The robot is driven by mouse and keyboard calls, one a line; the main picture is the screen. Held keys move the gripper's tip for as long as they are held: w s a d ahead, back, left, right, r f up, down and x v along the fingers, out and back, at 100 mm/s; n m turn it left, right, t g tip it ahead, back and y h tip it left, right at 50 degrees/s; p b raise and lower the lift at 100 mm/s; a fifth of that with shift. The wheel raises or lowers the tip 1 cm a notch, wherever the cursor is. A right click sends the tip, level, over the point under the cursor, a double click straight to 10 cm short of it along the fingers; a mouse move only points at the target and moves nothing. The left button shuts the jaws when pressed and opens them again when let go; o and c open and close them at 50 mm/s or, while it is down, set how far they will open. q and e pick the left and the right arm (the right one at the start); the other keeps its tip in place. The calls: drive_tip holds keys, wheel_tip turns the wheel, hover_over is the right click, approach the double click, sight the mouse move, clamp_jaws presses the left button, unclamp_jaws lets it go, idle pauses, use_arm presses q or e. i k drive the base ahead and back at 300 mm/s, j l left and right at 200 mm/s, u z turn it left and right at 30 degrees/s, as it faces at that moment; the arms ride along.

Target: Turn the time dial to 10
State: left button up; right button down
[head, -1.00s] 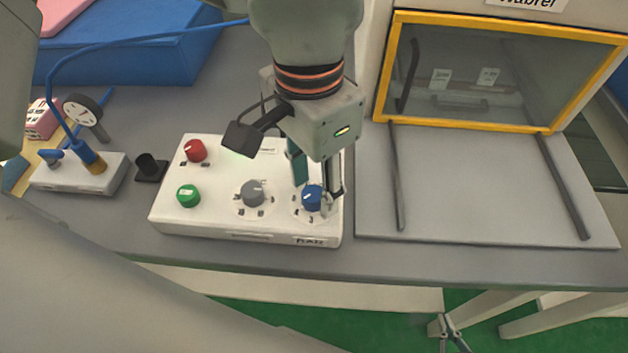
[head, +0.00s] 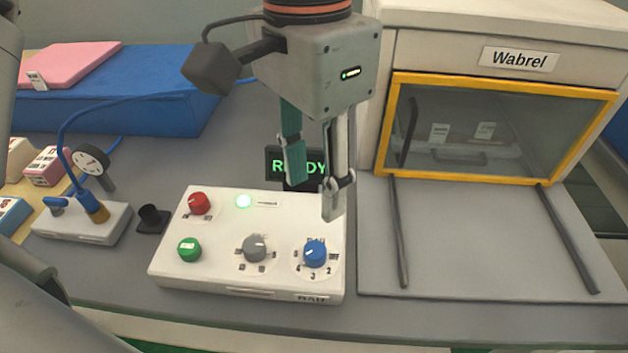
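A white control panel (head: 208,276) lies on the grey bench. It carries a grey dial (head: 255,247) in the middle and a blue dial (head: 315,253) at the right, each ringed by small marks. Numbers 4, 3 and 2 show around the blue dial. The grey dial's numbers are too small to read, and I cannot read which dial is labelled time. The grey dial's pale mark points right. My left gripper (head: 315,196) is above and behind the blue dial, fingers apart, empty and clear of the panel. My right gripper is not in view.
A display (head: 279,165) behind reads READY, partly hidden by my fingers. A yellow-framed chamber (head: 497,180) stands right; a gauge device (head: 83,222) stands left.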

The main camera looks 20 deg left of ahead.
sight(254, 249)
drive_tip(key=k, duration=1)
